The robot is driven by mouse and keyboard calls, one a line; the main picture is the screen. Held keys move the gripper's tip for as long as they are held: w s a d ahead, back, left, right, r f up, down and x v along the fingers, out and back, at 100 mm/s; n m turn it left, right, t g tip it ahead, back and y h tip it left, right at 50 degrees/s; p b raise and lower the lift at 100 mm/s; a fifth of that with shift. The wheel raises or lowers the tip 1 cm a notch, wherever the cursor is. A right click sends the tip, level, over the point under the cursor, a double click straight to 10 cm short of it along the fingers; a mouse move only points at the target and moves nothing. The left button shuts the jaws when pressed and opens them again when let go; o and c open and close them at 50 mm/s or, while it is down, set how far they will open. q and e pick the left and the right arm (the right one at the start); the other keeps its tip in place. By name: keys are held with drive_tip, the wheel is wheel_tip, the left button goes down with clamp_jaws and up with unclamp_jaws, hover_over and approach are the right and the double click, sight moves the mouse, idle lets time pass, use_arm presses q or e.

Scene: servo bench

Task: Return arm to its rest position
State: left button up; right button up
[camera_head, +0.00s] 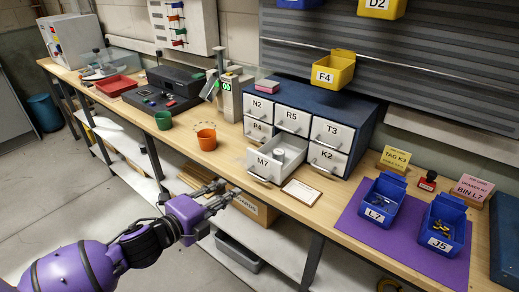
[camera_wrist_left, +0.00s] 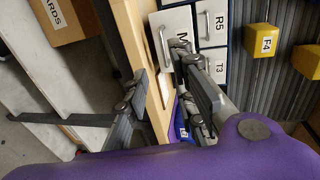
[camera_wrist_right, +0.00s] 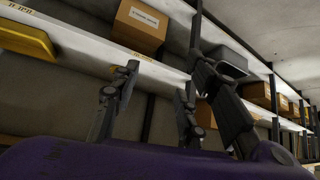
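My left gripper (camera_head: 220,194) is in front of the bench's front edge in the head view, below and left of the open drawer M7 (camera_head: 263,168). Its two fingers stand apart with nothing between them, which also shows in the left wrist view (camera_wrist_left: 165,95). The drawer is pulled out of the dark blue cabinet (camera_head: 358,125) and a pale round item (camera_head: 279,155) sits in it. My right gripper is not in the head view. In the right wrist view its fingers (camera_wrist_right: 150,100) are apart and empty, below the level of the shelf.
The bench (camera_head: 220,155) carries an orange cup (camera_head: 207,140), a green cup (camera_head: 163,120) and a small framed card (camera_head: 300,192). Blue bins L7 (camera_head: 383,200) and J5 (camera_head: 441,225) stand on a purple mat (camera_head: 350,228). A cardboard box (camera_head: 253,207) is on the lower shelf.

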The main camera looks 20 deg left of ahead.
use_arm(q)
drive_tip(key=s+f+n+g+y+p, duration=0.2)
drive_tip(key=s+f+n+g+y, duration=0.1)
drive_tip(key=s+f+n, duration=1.25)
drive_tip(key=s+d+f+n+g+y, duration=0.1)
drive_tip(key=s+d+f+n, duration=0.1)
drive_tip(key=s+f, duration=0.3)
drive_tip(key=s+d+f+n+g, duration=0.1)
drive_tip(key=s+d+f+n, duration=0.2)
drive_tip(key=s, duration=0.8)
wheel_tip(320, 180, down, 2)
drive_tip(key=shift+s+d+f+n+g+y+p, duration=0.15)
drive_tip(key=shift+d+f+n+g+y+p, duration=0.15)
drive_tip(key=shift+n+g+y+p, duration=0.2)
use_arm(e)
drive_tip(key=r, duration=0.2)
drive_tip(key=shift+w+a+r, duration=0.25)
drive_tip(key=shift+a+r, duration=0.05)
drive_tip(key=shift+w+a+r, duration=0.1)
drive_tip(key=shift+w+a, duration=0.05)
drive_tip(key=shift+w, duration=0.15)
drive_tip(key=shift+w+a+r, duration=0.1)
drive_tip(key=shift+w, duration=0.2)
